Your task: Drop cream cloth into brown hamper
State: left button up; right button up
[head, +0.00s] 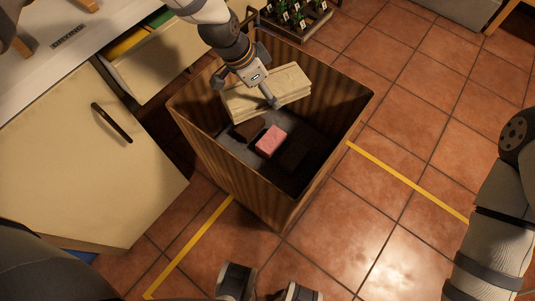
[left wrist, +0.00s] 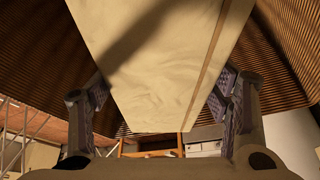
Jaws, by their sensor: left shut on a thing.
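The brown hamper (head: 236,179) stands open on the tiled floor, with ribbed walls. My left gripper (head: 246,90) reaches down over its far side and is shut on the folded cream cloth (head: 291,82). The cloth is within the hamper's opening, near its far wall and above the things at the bottom. In the left wrist view the cream cloth (left wrist: 155,65) sits between both fingers (left wrist: 160,105), with the ribbed walls around it. My right gripper (head: 268,286) shows at the bottom edge, fingers apart and empty, outside the hamper.
Inside the hamper lie a pink folded cloth (head: 271,140) and dark pieces. A cream cabinet door (head: 75,155) stands open at left, near an open drawer (head: 160,60). A plant crate (head: 297,20) is behind the hamper. Yellow floor tape (head: 405,180) runs right; the floor there is clear.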

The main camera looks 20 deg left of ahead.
pick_arm(q)
jog(key=o, duration=1.5)
jog(key=shift+r, duration=0.15)
jog(key=v, duration=1.2)
